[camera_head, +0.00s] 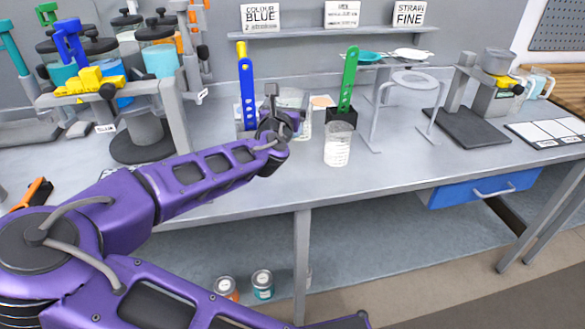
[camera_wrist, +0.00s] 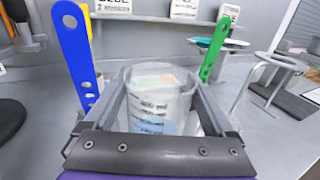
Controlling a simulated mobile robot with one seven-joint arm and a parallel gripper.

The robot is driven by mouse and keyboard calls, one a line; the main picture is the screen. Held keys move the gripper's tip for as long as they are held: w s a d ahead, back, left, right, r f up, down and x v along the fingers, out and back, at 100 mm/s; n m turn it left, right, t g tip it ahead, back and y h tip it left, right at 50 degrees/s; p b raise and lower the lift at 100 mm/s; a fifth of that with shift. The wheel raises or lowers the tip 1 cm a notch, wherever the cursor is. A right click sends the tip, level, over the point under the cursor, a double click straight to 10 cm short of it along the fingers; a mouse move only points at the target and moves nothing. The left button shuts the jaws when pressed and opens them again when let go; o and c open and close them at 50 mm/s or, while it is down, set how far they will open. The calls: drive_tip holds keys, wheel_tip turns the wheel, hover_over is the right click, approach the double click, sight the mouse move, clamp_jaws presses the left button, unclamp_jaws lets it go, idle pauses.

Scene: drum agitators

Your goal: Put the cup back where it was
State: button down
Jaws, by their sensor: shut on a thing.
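A clear cup with printed volume marks (camera_wrist: 160,97) stands upright between the fingers of my gripper in the wrist view. In the head view its clear wall (camera_head: 294,98) shows behind my gripper (camera_head: 277,112), which hides much of it. My gripper, also in the wrist view (camera_wrist: 158,105), is shut on this cup. A bluish patch shows low in the cup. I cannot tell whether its base touches the bench. A second clear marked cup (camera_head: 338,148) stands on the bench to the right of my gripper, near the front edge.
A grey stand (camera_head: 375,125) is farther right. Clamped drums crowd the left. Bench space is clear right of the second cup.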

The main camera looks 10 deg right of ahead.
drive_tip(key=shift+s+a+f+m+h, duration=0.1)
drive_tip(key=shift+a+f+m+h, duration=0.15)
drive_tip(key=shift+m+h, duration=0.2)
drive_tip(key=shift+f+g+h, duration=0.25)
drive_tip(key=shift+f+g, duration=0.05)
wheel_tip(320, 180, down, 9)
drive_tip(key=shift+f+b, duration=0.2)
drive_tip(key=shift+b, duration=0.9)
drive_tip(key=shift+f, duration=0.15)
unclamp_jaws()
